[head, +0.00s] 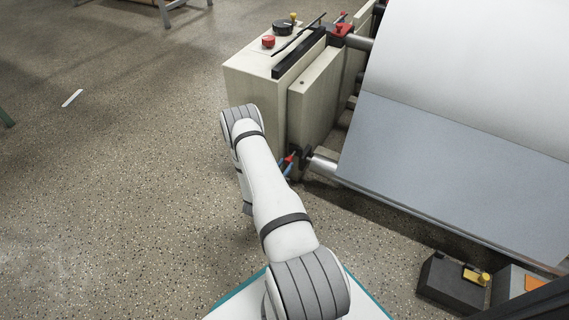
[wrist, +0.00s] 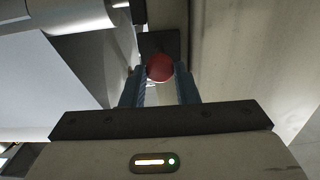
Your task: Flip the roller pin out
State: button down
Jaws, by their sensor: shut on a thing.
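The roller pin shows as a round red knob (wrist: 160,67) in the wrist view, in front of a dark bracket (wrist: 168,42). My gripper (wrist: 160,78) has its two blue fingers shut on this red knob, one on each side. In the head view my gripper (head: 288,164) is mostly hidden behind my arm; a bit of blue finger and red shows beside the lower roller end (head: 321,162). The pin's shaft is hidden, so I cannot tell its angle.
The beige machine housing (head: 262,80) stands beside my arm, with a red button (head: 268,41) on top. A wide paper sheet (head: 450,150) hangs at the right. A black box (head: 450,284) is on the floor at lower right. The floor at left is mostly clear.

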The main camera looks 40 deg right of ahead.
jog(key=c, duration=1.4)
grip_release()
jog(key=shift+s+f, duration=0.1)
jog(key=shift+s, duration=0.15)
jog(key=o, duration=0.3)
jog(key=shift+w+d, duration=0.1)
jog(key=shift+a, duration=0.4)
jog(key=p+v, duration=0.2)
jog(key=v, duration=0.5)
jog(key=shift+p, duration=0.4)
